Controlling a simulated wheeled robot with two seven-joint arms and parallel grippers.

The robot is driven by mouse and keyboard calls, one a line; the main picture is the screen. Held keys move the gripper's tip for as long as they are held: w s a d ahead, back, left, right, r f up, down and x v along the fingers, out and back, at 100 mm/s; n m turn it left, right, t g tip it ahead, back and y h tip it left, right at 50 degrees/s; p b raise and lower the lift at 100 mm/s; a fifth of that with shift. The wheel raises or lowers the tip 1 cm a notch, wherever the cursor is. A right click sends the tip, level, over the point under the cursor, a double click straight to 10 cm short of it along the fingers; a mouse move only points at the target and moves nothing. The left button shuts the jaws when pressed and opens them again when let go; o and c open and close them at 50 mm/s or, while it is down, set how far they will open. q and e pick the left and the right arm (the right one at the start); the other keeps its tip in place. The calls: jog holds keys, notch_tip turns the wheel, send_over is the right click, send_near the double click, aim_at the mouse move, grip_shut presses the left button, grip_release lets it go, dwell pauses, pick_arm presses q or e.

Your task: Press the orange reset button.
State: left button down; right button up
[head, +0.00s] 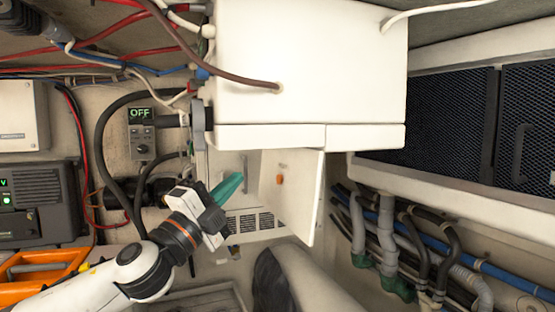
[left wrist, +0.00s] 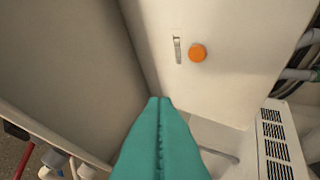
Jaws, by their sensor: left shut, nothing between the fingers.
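The orange button (head: 280,180) is a small round knob on a pale panel (head: 305,205) below the big white box. In the left wrist view, the orange button (left wrist: 197,53) shows in full, right of a small metal slot or latch (left wrist: 177,50). My left gripper (head: 238,178) has teal fingers that are shut and empty. Its tips lie left of the button in the head view, apart from it. In the left wrist view, the shut fingertips (left wrist: 159,101) are below and left of the button. My right gripper is in neither view.
The white box (head: 310,65) overhangs the panel from above. Hoses and pipes (head: 385,235) run at right. A control unit reading OFF (head: 140,113) and black hoses are at left. A vent grille (head: 250,222) is below.

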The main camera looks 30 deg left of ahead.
aim_at(279, 179)
pick_arm(q)
jog(key=w+d+p, duration=0.3)
jog(key=w, duration=0.1)
jog(key=shift+d+f, duration=0.2)
jog(key=shift+f, duration=0.05)
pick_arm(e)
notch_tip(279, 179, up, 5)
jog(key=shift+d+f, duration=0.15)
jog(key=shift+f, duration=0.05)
pick_arm(q)
jog(key=shift+s, duration=0.1)
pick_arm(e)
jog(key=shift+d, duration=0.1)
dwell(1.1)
pick_arm(q)
jog(key=shift+d+p, duration=0.1)
jog(key=shift+p, duration=0.2)
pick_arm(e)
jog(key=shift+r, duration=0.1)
pick_arm(q)
jog(key=shift+w+d, duration=0.2)
jog(key=shift+w, duration=0.15)
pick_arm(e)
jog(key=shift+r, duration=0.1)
